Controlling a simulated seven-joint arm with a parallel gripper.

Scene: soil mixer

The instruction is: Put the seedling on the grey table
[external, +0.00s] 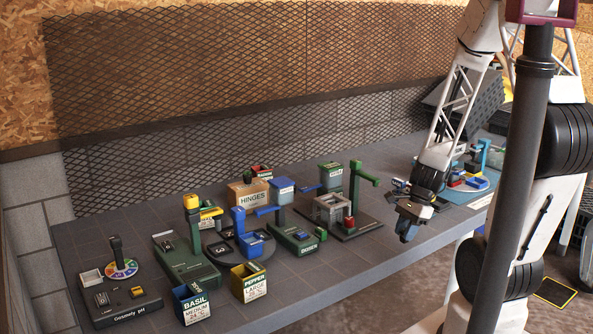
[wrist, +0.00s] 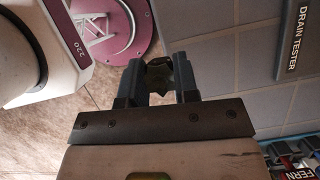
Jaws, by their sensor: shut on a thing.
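My gripper (wrist: 158,82) is in the wrist view, its two dark fingers shut on a small dark olive-green thing (wrist: 158,72), probably the seedling; its shape is mostly hidden between the fingers. In the external view my gripper (external: 408,222) points down near the front edge of the grey table, at the right. What it holds is too small and dark to make out there. The grey table (external: 340,264) is a long tiled bench; its surface (wrist: 215,50) also shows at the upper right of the wrist view, beside the brown floor.
Pots labelled BASIL (external: 193,306) and PEPPER (external: 250,285) stand at the table's front. Several devices and a HINGES box (external: 250,195) fill the middle. Bare table lies between.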

